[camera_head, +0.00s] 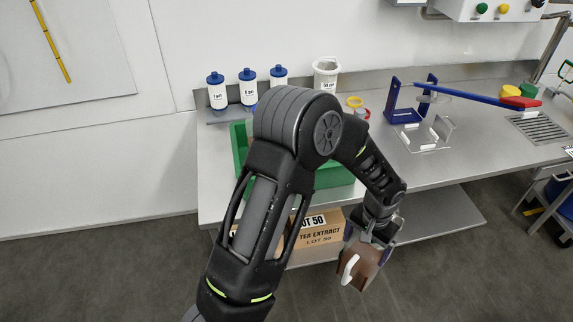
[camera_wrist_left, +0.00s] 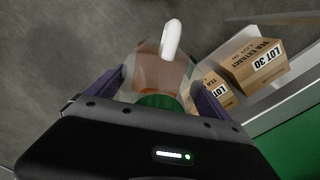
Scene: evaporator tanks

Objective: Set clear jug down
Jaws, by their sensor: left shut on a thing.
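The clear jug (camera_head: 366,268) holds brown liquid and has a white handle. It hangs in front of the bench's front edge, off the bench top, and looks tilted in the head view. My left gripper (camera_head: 367,245) is shut on it, with dark purple fingers on either side. In the left wrist view the jug (camera_wrist_left: 150,72) sits between the fingers, its white handle pointing away from the gripper. A green part shows at its near end. My arm hides part of the bench and the green tray (camera_head: 338,177). My right gripper is not in view.
The steel bench (camera_head: 410,178) has bare room at its front right. A blue stand with a long lever (camera_head: 462,95) and a clear plate (camera_head: 425,137) stand behind that. Blue-capped bottles (camera_head: 216,92) and a white container (camera_head: 325,76) line the back. Cardboard boxes (camera_head: 320,232) sit below.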

